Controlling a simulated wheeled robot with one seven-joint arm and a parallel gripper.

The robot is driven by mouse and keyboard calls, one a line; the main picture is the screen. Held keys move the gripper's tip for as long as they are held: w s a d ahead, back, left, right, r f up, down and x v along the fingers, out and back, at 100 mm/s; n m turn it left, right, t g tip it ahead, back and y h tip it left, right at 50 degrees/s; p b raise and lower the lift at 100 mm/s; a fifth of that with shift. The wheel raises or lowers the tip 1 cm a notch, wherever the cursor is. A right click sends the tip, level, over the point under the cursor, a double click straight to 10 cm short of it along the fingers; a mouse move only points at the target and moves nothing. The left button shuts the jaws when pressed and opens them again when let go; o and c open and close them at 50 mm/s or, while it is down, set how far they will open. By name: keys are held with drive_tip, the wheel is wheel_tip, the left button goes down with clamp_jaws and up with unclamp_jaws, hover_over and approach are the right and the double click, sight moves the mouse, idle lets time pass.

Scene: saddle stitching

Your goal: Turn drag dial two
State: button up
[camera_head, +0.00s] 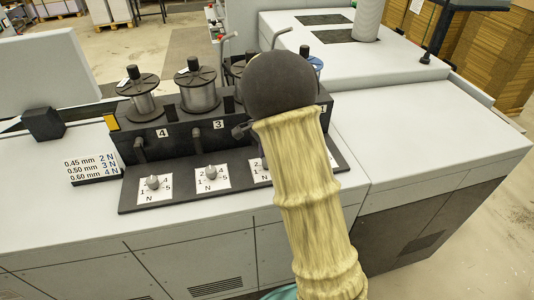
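The dial panel (191,195) is a dark strip on the front of the stitching unit, with white dial cards and grey knobs. The dial under number 4 (152,183) and the dial under number 3 (210,173) show clearly. The card of the third dial from the left, dial two by the order of the numbers, (259,171) shows only its left part. My arm hides its knob, so its setting cannot be read. My arm, in a pale yellow sleeve with a black ball-shaped joint, stands in front. My gripper cannot be made out.
Wire spools (198,92) stand along the top of the unit. A sign (92,168) at the left pairs wire sizes with N values. The white machine top (415,135) to the right is clear. Cardboard stacks stand at the far right.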

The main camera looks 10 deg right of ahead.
drive_tip(key=shift+w+r+m, duration=0.1)
drive_tip(key=shift+r+m, duration=0.05)
drive_tip(key=shift+m, duration=0.45)
drive_tip(key=o, duration=1)
wheel_tip(320, 180, up, 17)
drive_tip(key=b, duration=0.3)
drive_tip(key=shift+r, duration=0.15)
